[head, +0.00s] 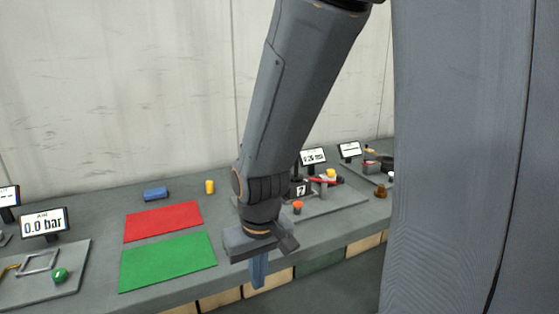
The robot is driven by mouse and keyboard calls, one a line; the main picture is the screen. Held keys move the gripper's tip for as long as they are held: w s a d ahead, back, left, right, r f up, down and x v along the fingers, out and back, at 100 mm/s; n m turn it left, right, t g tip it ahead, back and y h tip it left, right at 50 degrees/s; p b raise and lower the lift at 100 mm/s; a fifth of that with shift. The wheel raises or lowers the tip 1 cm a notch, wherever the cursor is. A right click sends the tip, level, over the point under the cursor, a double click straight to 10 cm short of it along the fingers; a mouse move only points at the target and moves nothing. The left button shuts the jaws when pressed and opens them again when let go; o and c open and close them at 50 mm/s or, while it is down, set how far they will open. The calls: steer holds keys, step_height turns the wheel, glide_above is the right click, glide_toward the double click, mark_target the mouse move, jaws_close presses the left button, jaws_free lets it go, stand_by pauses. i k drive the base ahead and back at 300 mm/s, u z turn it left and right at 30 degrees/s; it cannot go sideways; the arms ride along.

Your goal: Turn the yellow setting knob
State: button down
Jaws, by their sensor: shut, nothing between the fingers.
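My gripper (259,275) hangs pointing down at the front edge of the workbench, its fingers together and empty. A small yellow knob-like part (331,173) shows on the station behind and to the right of my arm, near a red bar (318,181). It is too small to tell its setting. An orange-red knob (297,207) sits on the same grey plate, closer to my gripper. My gripper is apart from both. My arm hides the left part of this station.
A red mat (163,221), a green mat (168,261), a blue block (156,194) and a yellow cylinder (210,187) lie left of my arm. A display reading 0.0 bar (43,223) and a green knob (60,275) are at far left. More displays (313,156) stand right.

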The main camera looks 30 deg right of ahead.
mark_target(331, 173)
steer(key=u, duration=0.65)
steer(key=i, duration=0.2)
steer(key=z, duration=2.3)
steer(key=k, duration=0.65)
steer(key=z, duration=0.85)
steer(key=i, duration=1.2)
steer(key=u, duration=0.8)
steer(key=i, duration=0.45)
steer(key=u, duration=0.45)
